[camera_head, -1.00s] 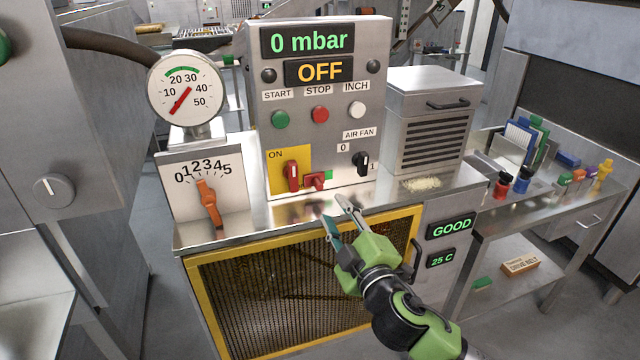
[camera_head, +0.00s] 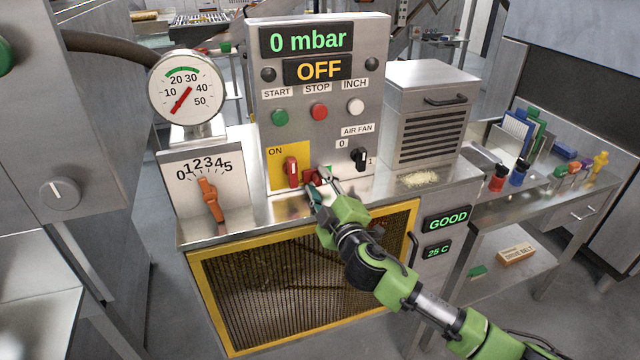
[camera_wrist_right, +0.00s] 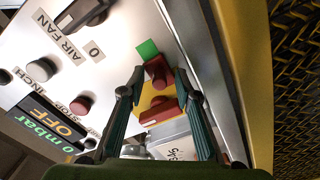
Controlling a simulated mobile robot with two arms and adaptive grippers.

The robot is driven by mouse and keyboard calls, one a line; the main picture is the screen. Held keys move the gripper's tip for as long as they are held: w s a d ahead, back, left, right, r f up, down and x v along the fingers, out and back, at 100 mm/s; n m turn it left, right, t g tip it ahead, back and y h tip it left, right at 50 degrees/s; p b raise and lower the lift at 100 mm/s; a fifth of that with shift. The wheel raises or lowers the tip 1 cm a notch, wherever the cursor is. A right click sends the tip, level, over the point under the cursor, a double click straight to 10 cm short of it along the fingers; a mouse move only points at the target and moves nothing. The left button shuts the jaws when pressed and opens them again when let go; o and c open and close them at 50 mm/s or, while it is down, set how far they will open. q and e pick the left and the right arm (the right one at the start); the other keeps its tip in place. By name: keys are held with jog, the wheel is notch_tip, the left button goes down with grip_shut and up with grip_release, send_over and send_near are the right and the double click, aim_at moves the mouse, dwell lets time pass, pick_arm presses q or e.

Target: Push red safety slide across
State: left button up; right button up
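The red safety slide (camera_head: 310,177) sits low on the control panel, right of the yellow ON plate (camera_head: 276,154) with its red lever (camera_head: 292,172). In the right wrist view the slide (camera_wrist_right: 157,71) lies between the fingertips, with a green patch (camera_wrist_right: 147,49) beside it. My right gripper (camera_head: 318,182) is open, with one finger on either side of the slide. I cannot tell whether either finger touches it. The gripper partly hides the slide and the green patch in the head view. My left gripper is not in view.
The black air fan switch (camera_head: 360,159) is right of the slide. The orange dial handle (camera_head: 210,199) is at the left. A yellow-framed mesh guard (camera_head: 300,240) is below the ledge. The displays read 0 mbar and OFF.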

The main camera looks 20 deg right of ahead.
grip_shut()
jog(key=shift+a, duration=0.75)
grip_release()
jog(key=shift+a, duration=0.15)
jog(key=shift+s+f, duration=0.1)
jog(key=shift+s, duration=0.45)
jog(key=s, duration=1.1)
jog(key=shift+d, duration=0.2)
